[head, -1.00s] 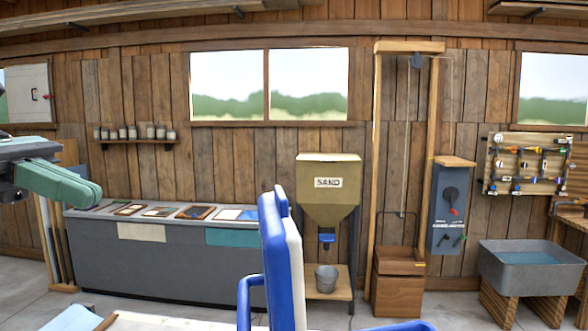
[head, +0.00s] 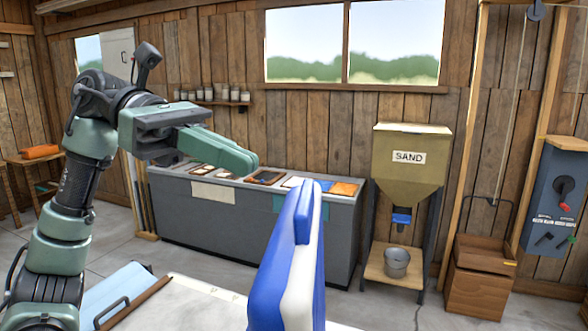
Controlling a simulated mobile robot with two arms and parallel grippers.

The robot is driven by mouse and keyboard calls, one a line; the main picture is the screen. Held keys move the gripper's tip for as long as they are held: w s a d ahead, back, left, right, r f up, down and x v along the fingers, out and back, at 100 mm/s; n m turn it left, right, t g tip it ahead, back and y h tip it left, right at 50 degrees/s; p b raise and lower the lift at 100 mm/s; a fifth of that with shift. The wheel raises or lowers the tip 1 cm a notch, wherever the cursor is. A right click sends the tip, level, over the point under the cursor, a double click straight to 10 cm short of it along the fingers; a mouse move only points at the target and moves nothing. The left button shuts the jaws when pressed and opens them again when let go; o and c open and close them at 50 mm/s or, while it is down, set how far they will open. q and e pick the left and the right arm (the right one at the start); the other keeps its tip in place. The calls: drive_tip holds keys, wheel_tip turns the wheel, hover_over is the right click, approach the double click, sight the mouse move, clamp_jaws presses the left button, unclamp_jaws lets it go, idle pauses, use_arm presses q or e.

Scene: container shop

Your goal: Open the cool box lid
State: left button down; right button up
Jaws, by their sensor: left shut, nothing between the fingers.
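The cool box lid (head: 290,265) is blue with a white inner side. It stands upright and I see it nearly edge-on at the bottom centre of the head view. The body of the cool box is below the frame, so I cannot see it. My left gripper (head: 252,161) is shut and empty. In the picture it is above and to the left of the lid, with a gap between them. My right gripper is not in view.
A pale worktop (head: 190,292) lies in front, with a light blue item (head: 118,282) at its left. Behind stand a grey counter (head: 215,222) with framed pieces, a sand hopper (head: 408,185), a metal bucket (head: 396,263) and a wooden crate (head: 478,285). Concrete floor lies between.

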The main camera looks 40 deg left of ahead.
sight(307, 180)
use_arm(q)
drive_tip(key=x, duration=0.2)
drive_tip(key=p+x, duration=0.1)
drive_tip(key=x, duration=0.1)
drive_tip(key=r+p+x, duration=0.1)
drive_tip(key=x, duration=0.1)
drive_tip(key=shift+w+d, duration=0.25)
drive_tip(key=shift+w+d+f+p, duration=0.15)
drive_tip(key=shift+d+p, duration=0.15)
drive_tip(key=shift+d, duration=0.3)
